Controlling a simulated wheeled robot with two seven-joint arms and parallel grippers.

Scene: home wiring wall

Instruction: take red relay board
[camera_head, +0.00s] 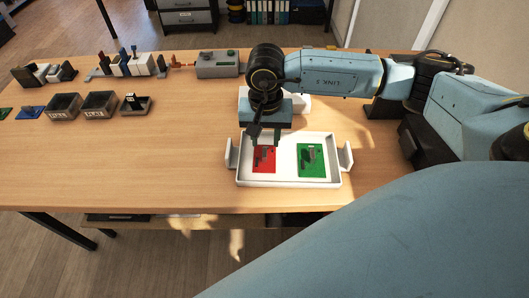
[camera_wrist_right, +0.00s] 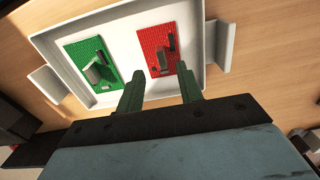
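The red relay board (camera_head: 264,162) lies flat in the left half of a white tray (camera_head: 286,181). It also shows in the right wrist view (camera_wrist_right: 148,45), with dark parts on top. A green board (camera_head: 311,168) lies beside it in the tray, apart from it. My right gripper (camera_head: 265,138) points down above the tray's far edge, close to the red board. In the right wrist view its two green fingers (camera_wrist_right: 160,88) are apart and empty, and the red board lies just beyond the fingertips. My left gripper is not in view.
The tray has raised handles (camera_head: 346,157) at both sides. A white object (camera_head: 300,103) stands behind my right gripper. Small grey bins (camera_head: 99,104) and a grey box (camera_head: 217,65) stand at the left and back. The table's front left is clear.

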